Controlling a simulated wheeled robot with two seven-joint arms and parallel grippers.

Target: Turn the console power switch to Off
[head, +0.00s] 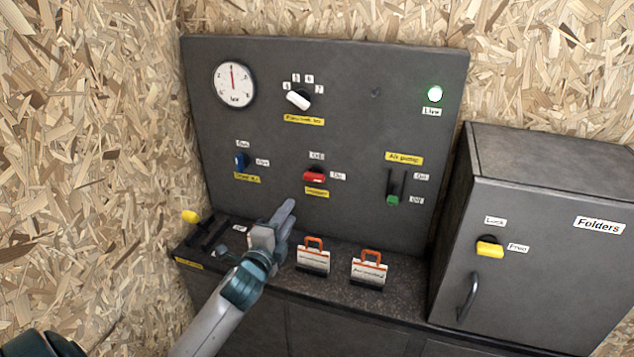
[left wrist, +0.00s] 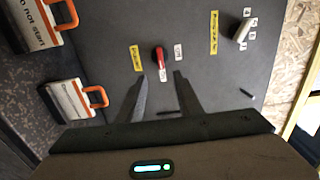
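The red switch (head: 314,175) sits on the upright grey panel, its handle lying level and pointing right at the On label (head: 338,176). The Off label (head: 317,156) is above it, and the yellow name label (head: 317,193) below it is too small to read surely. In the left wrist view the red switch (left wrist: 158,54) is ahead of the fingertips. My left gripper (head: 287,208) is below and left of the switch, apart from it. Its two fingers (left wrist: 159,76) are spread with nothing between them. My right gripper is not in view.
A blue switch (head: 241,160), a white selector knob (head: 298,99) and a green slider (head: 393,198) are on the same panel. Two orange-handled padlock-like tags (head: 313,260) (head: 369,268) stand on the ledge. A Folders cabinet (head: 540,260) is at right. A Live lamp (head: 435,94) glows green.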

